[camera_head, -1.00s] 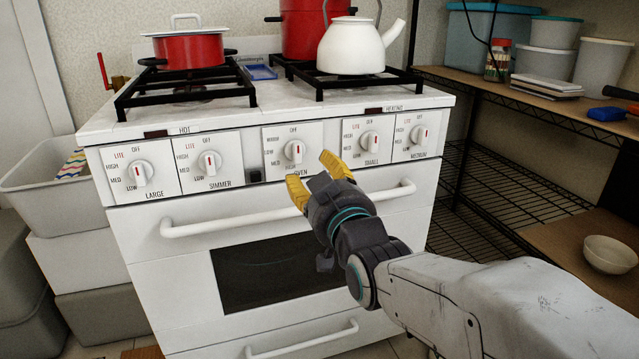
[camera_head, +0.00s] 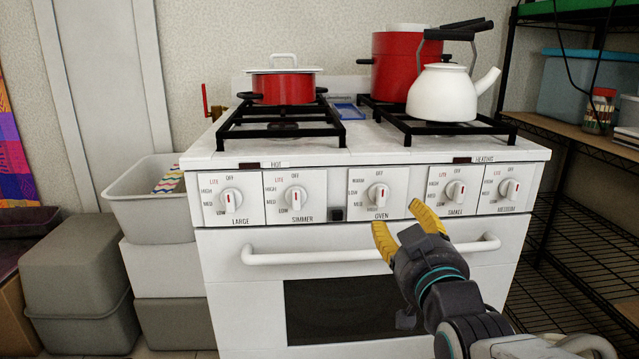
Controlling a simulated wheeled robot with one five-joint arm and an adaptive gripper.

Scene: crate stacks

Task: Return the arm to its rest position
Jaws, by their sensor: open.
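My gripper (camera_head: 397,219) has yellow fingertips and a dark grey body. It is open, with nothing between its fingers. It is in front of the white stove (camera_head: 230,250), below the oven knob (camera_head: 378,194) in the picture, and overlaps the oven door handle (camera_head: 300,255). I cannot tell how far it is from the handle. My arm reaches in from the lower right and hides part of the oven door.
A red pot (camera_head: 283,87), a larger red pot (camera_head: 393,65) and a white kettle (camera_head: 442,95) stand on the stove. Grey crates (camera_head: 80,265) are stacked at left, an open crate (camera_head: 150,205) beside the stove. A wire shelf (camera_head: 570,265) stands at right.

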